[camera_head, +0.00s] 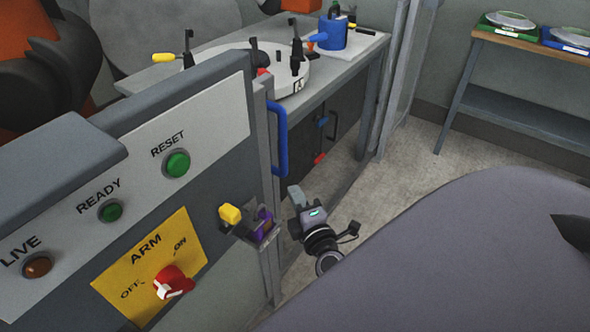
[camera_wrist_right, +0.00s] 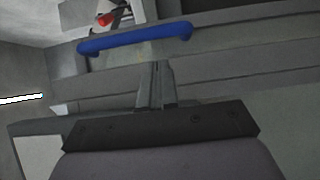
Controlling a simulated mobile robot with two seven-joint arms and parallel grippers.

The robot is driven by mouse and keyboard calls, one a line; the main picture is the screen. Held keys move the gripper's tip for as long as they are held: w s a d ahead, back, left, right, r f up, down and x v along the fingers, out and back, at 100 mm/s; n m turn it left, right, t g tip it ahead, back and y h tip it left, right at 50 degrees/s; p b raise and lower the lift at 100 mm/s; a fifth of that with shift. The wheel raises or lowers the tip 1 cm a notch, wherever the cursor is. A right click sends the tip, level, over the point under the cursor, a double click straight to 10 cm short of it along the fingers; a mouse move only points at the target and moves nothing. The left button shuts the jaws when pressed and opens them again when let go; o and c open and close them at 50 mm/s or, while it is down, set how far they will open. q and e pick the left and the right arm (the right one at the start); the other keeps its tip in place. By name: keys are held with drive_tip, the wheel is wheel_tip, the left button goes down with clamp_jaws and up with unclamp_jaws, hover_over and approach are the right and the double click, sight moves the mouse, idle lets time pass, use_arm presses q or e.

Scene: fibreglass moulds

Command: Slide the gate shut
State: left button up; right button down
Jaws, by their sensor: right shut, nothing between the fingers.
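The gate's blue handle (camera_head: 279,140) stands upright on a grey metal post (camera_head: 267,190) at the right end of the control panel. My right gripper (camera_head: 296,193) is just below and right of the handle, with its fingers together and empty. In the right wrist view the handle (camera_wrist_right: 135,37) lies across the top of the picture. The shut fingers (camera_wrist_right: 155,72) point towards it with their tips just short of its bar in the picture; I cannot tell whether they touch. How far the gate stands open is unclear. My left gripper is out of view.
The control panel (camera_head: 218,112) carries lamps, buttons and a red ARM switch (camera_head: 172,283). A yellow piece (camera_head: 230,213) and a purple piece (camera_head: 263,220) stick out beside the post. A worktable (camera_head: 340,75) stands behind. A wooden-topped bench (camera_head: 530,45) is at upper right.

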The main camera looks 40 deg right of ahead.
sight(284, 173)
drive_tip(key=x, duration=0.8)
drive_tip(key=shift+w, duration=0.1)
